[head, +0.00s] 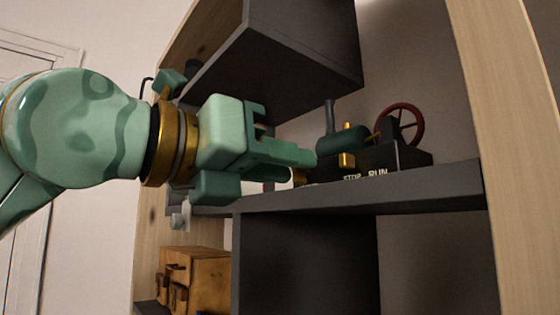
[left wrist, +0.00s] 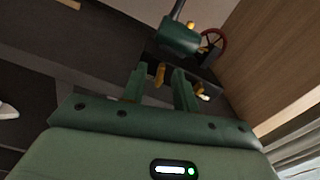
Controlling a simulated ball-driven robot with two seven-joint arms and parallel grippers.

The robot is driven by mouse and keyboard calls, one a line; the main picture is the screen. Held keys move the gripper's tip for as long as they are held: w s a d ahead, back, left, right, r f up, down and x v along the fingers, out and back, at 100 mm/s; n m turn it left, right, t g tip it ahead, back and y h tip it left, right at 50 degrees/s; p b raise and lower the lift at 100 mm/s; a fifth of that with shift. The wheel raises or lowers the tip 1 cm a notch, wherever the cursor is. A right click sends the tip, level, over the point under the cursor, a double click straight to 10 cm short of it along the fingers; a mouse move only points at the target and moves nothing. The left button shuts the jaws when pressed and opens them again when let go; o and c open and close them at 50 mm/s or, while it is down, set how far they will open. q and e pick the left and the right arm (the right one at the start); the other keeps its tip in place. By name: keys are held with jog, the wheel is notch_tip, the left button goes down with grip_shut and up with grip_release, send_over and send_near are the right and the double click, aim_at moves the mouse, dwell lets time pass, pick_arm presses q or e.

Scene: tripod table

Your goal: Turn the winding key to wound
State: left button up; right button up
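A toy steam engine with a dark green boiler (head: 342,143) stands on the grey shelf. Its black base carries the words STOP and RUN. An upright brass piece (head: 347,160) stands above this lettering. Another brass piece (head: 299,177), possibly the winding key, shows at my left gripper's fingertips (head: 305,168). In the left wrist view, a brass piece (left wrist: 159,75) shows in the gap between my left gripper's two fingers (left wrist: 160,82). The fingers are apart and I see no clear grip on it. Its turn position cannot be told. My right gripper is out of view.
A red flywheel (head: 404,125) is at the engine's right end. A dark grey box-like compartment (head: 290,60) hangs above my left gripper. The grey shelf edge (head: 400,187) runs just below it. A wooden box (head: 200,275) stands lower left. A pale wooden side panel (head: 500,120) closes the right.

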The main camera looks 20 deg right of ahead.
pick_arm(q)
grip_shut()
jog(key=shift+m, duration=0.3)
jog(key=m, duration=0.6)
jog(key=m+p, duration=0.1)
jog(key=m, duration=1.2)
jog(key=shift+s+d+f+m, duration=0.1)
jog(key=shift+s+f+m, duration=0.15)
jog(key=shift+m, duration=0.15)
dwell(0.3)
